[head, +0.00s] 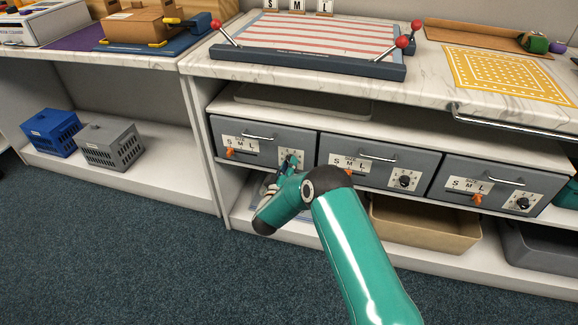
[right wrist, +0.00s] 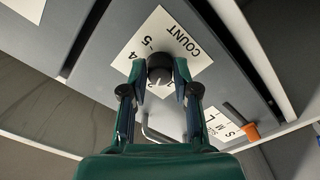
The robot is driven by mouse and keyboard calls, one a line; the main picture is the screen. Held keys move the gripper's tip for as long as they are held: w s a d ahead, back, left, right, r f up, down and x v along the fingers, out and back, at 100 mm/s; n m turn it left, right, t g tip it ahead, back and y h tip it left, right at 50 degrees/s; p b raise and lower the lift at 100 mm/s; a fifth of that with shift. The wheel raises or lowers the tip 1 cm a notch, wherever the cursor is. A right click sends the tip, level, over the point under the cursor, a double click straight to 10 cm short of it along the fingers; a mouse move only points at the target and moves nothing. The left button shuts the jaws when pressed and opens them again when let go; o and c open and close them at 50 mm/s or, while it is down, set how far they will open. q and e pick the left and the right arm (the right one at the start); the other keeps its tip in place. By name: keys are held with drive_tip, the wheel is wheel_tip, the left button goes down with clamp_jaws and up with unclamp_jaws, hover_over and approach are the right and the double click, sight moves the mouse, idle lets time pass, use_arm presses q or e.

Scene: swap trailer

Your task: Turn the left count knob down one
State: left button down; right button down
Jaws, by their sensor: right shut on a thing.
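The left grey drawer (head: 262,139) has a size plate with an orange pointer and a white count plate (right wrist: 172,45) at its right end. The black left count knob (right wrist: 160,66) sits on that plate among printed numbers; 5, 4 and 2 show around it, others are covered by the fingers. A pale mark on the knob faces the lower side of the picture; its exact number is unclear. My right gripper (head: 289,160) reaches the left drawer's plate and is shut on the knob, one finger on each side in the right wrist view (right wrist: 159,78). My left gripper is not in view.
The middle drawer (head: 375,162) and right drawer (head: 497,186) carry similar plates and knobs. Bar handles (head: 258,137) stick out from the drawer fronts. A tan bin (head: 425,226) stands below. A striped board (head: 310,40) and yellow mat (head: 508,74) lie on the counter.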

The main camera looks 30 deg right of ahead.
drive_tip(key=shift+w+a+r, duration=0.1)
drive_tip(key=shift+w+a, duration=0.05)
drive_tip(key=shift+a, duration=0.05)
drive_tip(key=c, duration=1)
unclamp_jaws()
drive_tip(key=shift+c, duration=0.2)
drive_tip(key=shift+o, duration=0.9)
drive_tip(key=shift+d, duration=0.1)
drive_tip(key=v, duration=1.2)
